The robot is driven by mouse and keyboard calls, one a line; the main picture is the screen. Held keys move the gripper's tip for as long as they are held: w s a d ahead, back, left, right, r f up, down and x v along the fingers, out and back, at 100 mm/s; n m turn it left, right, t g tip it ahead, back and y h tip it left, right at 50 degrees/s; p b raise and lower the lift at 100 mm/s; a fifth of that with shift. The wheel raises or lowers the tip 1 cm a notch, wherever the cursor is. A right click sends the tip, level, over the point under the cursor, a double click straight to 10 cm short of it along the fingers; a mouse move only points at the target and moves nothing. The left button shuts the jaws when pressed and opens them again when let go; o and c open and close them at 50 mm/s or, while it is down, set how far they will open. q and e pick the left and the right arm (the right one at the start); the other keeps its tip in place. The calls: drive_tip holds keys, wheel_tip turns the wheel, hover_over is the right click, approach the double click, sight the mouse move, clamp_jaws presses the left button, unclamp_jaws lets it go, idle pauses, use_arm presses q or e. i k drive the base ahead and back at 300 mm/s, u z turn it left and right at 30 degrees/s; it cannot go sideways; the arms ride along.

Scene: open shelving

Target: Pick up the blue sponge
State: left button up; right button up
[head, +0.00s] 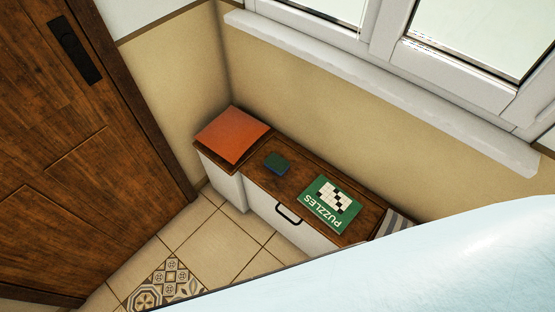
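The sponge (277,163) is a small block with a dark green top and a blue lower edge. It lies flat on the brown wooden top (285,185) of a low white cabinet, between an orange square item and a green puzzle book. Nothing touches it. Neither of my grippers shows in the head view.
The orange item (232,134) lies left of the sponge and the puzzle book (330,202) right of it. A large pale blue surface (400,265) fills the lower right and hides part of the cabinet. A wooden door (80,150) stands left; tiled floor (215,240) is clear.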

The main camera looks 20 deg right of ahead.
sight(275, 162)
drive_tip(key=k, duration=0.35)
drive_tip(key=u, duration=1.05)
drive_tip(key=i, duration=1.45)
drive_tip(key=z, duration=1.55)
drive_tip(key=i, duration=0.5)
drive_tip(key=z, duration=0.55)
